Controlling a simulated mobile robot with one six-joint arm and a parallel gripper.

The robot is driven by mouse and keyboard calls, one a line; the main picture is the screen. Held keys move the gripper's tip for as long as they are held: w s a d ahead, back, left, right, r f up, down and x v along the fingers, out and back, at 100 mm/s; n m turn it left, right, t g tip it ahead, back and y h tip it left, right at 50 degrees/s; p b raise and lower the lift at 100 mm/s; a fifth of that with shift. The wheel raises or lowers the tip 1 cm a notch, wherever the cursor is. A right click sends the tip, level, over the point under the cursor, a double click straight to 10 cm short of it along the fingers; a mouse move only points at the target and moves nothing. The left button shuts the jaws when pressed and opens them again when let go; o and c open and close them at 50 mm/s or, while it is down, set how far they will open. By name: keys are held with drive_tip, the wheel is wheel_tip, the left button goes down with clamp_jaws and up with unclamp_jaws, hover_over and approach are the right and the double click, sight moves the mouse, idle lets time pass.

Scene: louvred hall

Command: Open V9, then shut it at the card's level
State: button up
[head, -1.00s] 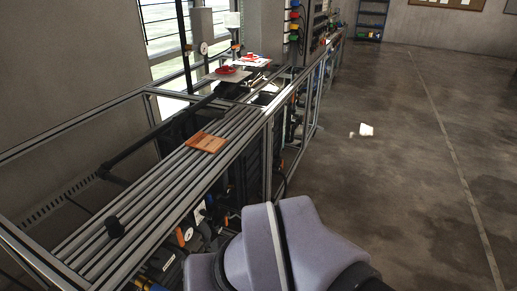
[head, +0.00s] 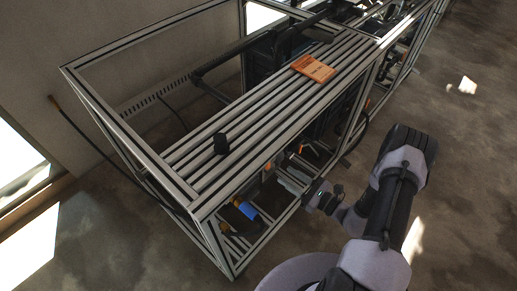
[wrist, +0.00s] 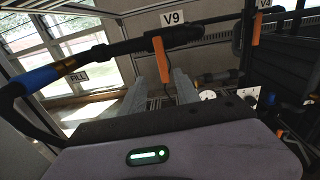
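In the wrist view the label V9 (wrist: 173,17) sits above a dark pipe. Below it an orange lever handle (wrist: 161,60) hangs down, roughly crosswise to the pipe. My gripper (wrist: 161,82) is open, its two grey fingers apart, with the handle's lower end showing between or just beyond them; I cannot tell whether they touch it. In the head view my gripper (head: 323,194) is small, low at the rack's near side. An orange card (head: 313,68) lies on the rack's slatted top; its writing is too small to read.
A second orange handle (wrist: 256,29) hangs under the label V4 (wrist: 265,4) at the right. A FILL label (wrist: 79,76) and a blue hose sleeve (wrist: 38,79) are at the left. Round gauges (wrist: 208,95) sit behind. Floor right of the rack is mostly clear.

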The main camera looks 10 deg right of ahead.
sight(269, 165)
drive_tip(key=shift+m+t+h, duration=0.3)
drive_tip(key=shift+m+h, duration=0.1)
drive_tip(key=shift+f+b+x, duration=0.15)
drive_tip(key=shift+f+x, duration=0.05)
drive_tip(key=shift+x, duration=1.4)
drive_tip(key=shift+f+b+x, duration=0.1)
drive_tip(key=shift+f+x, duration=0.15)
drive_tip(key=shift+x, duration=1.3)
drive_tip(key=shift+f+b+x, duration=0.15)
drive_tip(key=shift+f+x, duration=0.05)
drive_tip(key=shift+x, duration=1.4)
drive_tip(key=shift+d, duration=0.1)
clamp_jaws()
